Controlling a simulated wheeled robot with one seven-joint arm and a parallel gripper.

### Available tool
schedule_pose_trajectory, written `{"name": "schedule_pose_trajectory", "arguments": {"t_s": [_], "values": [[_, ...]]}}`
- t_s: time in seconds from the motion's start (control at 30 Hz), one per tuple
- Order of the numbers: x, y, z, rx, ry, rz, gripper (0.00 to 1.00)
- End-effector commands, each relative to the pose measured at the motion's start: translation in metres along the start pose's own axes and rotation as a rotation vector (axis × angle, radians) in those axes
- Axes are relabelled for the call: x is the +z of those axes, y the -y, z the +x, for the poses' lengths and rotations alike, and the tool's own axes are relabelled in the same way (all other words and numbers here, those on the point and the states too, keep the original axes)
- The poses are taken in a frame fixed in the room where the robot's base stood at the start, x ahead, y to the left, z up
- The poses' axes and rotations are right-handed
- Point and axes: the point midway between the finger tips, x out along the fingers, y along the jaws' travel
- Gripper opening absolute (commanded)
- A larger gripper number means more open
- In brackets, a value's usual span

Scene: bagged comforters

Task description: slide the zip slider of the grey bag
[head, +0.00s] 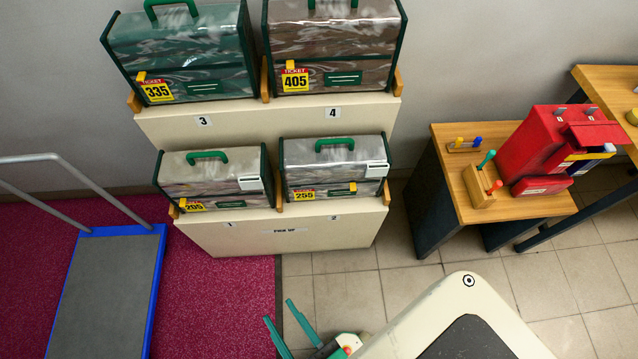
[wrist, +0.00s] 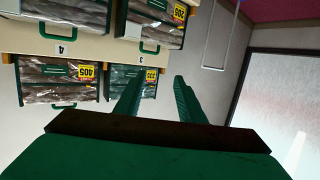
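Clear bags with green edges and handles stand on a two-tier rack. The two lower ones look greyish: a left bag (head: 212,176) and a right bag (head: 333,160) with ticket 255; I cannot tell which is meant. A yellow zip slider (head: 353,187) sits near the right end of the right bag's zip. Another yellow slider (head: 182,207) is at the left end of the left bag's zip, by its ticket. My green gripper (head: 279,311) is open and empty, low in front of the rack. The wrist view shows its fingers (wrist: 158,78) apart, with the rack upside down behind.
Above stand a teal bag (head: 183,53), ticket 335, and a brown bag (head: 333,45), ticket 405. Wooden posts flank the bags. A blue-edged cart (head: 107,295) is at left. A wooden table (head: 522,205) with a red case (head: 550,145) is at right.

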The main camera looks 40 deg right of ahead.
Motion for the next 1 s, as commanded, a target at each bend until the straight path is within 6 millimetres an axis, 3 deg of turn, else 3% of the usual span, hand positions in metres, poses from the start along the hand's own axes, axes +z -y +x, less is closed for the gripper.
{"name": "schedule_pose_trajectory", "arguments": {"t_s": [0.13,0.27,0.4,0.6,1.0], "values": [[0.025,-0.021,0.021,0.025,-0.019,-0.035,0.36],[0.058,-0.059,0.054,0.069,-0.045,-0.077,0.36],[0.090,-0.110,0.093,0.131,-0.071,-0.111,0.36],[0.121,-0.190,0.147,0.237,-0.108,-0.127,0.36],[0.157,-0.346,0.235,0.463,-0.178,-0.028,0.36]]}}
